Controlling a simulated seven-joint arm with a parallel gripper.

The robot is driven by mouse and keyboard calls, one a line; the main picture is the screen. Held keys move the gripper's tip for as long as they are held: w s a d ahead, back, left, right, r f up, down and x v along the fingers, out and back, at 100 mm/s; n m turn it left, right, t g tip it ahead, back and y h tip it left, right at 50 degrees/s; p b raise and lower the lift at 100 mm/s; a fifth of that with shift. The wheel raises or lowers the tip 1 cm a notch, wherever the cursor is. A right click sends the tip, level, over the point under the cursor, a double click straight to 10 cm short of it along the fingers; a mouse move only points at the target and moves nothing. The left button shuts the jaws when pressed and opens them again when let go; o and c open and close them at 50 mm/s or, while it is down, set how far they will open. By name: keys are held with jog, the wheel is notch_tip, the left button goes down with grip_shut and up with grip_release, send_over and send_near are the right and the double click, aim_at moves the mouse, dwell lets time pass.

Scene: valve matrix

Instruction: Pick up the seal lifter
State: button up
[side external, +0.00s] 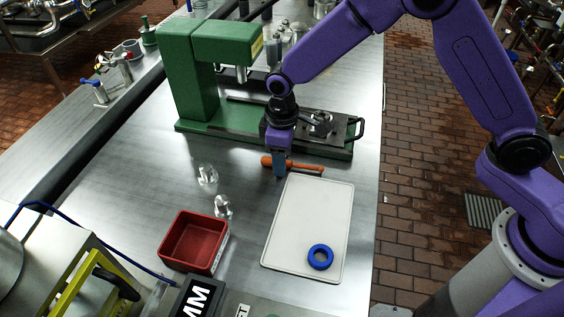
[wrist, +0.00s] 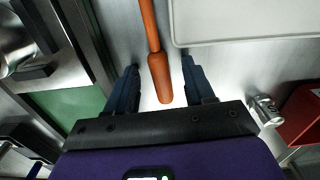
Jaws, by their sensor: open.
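The seal lifter appears to be the orange tool (side external: 301,167), with a thick handle and a thinner shaft. It lies on the steel table between the green press and the white board. In the wrist view its handle (wrist: 161,82) points toward me and its shaft runs out of the top edge, so its far tip is hidden there. My gripper (side external: 279,174) is at the tool, pointing down. In the wrist view my gripper (wrist: 159,68) is open, one finger on each side of the handle, with gaps visible. I cannot tell the exact fingertip height above the table.
A white board (side external: 300,237) with a blue ring (side external: 320,257) lies in front of the tool. A red bin (side external: 193,242) and two small clear-and-metal parts (side external: 222,206) stand left of it.

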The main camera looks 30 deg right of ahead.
grip_shut()
jog(key=shift+r, duration=0.15)
